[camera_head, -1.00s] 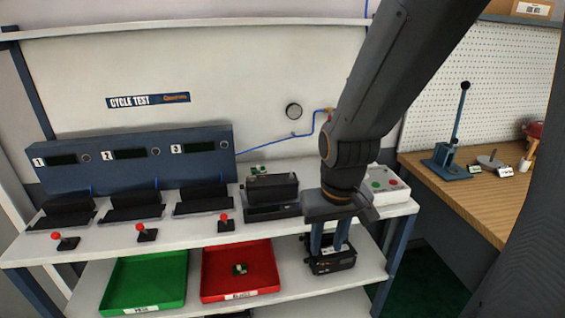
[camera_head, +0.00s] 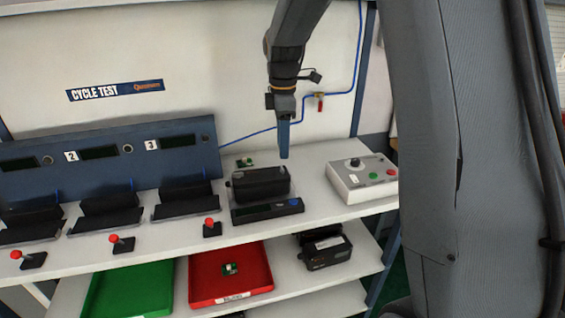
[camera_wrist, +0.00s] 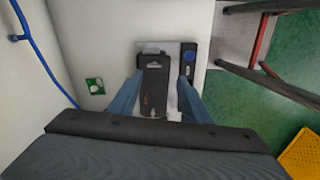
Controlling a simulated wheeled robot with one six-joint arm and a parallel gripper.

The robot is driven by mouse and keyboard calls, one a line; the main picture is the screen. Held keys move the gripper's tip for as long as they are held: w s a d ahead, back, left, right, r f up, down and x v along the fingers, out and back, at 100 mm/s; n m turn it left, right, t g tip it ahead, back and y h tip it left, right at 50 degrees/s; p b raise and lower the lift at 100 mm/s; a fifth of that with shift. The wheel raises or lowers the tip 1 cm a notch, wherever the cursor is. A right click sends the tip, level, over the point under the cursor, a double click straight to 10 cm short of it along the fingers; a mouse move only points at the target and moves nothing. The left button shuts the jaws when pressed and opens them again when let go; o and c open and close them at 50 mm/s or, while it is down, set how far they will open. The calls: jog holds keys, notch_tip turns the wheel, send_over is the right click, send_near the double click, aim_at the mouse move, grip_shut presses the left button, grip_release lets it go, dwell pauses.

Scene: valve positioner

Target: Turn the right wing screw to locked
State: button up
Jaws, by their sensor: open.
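A black positioner unit (camera_head: 262,184) sits on the bench in a dark stand with a small display and a blue knob (camera_head: 295,202) at its front right. In the wrist view the unit (camera_wrist: 153,88) lies below and between my fingers, with the blue knob (camera_wrist: 190,56) beside it. The right wing screw is too small to make out in either view. My gripper (camera_head: 284,156) hangs pointing down above the unit's back right, apart from it.
A grey control box (camera_head: 362,180) with a knob and buttons stands right of the unit. A small green circuit board (camera_head: 245,162) lies behind it. Cradles and red-knobbed levers fill the left. A red tray (camera_head: 232,292), green tray (camera_head: 130,290) and another black unit (camera_head: 325,247) are below.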

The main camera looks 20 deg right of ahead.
aim_at(282, 167)
jog(key=shift+w+n, duration=0.6)
jog(key=shift+w, duration=0.05)
notch_tip(282, 167, down, 8)
jog(key=shift+r+p, duration=0.25)
jog(key=shift+p, duration=0.8)
jog(key=shift+c, duration=0.2)
jog(key=c, duration=1)
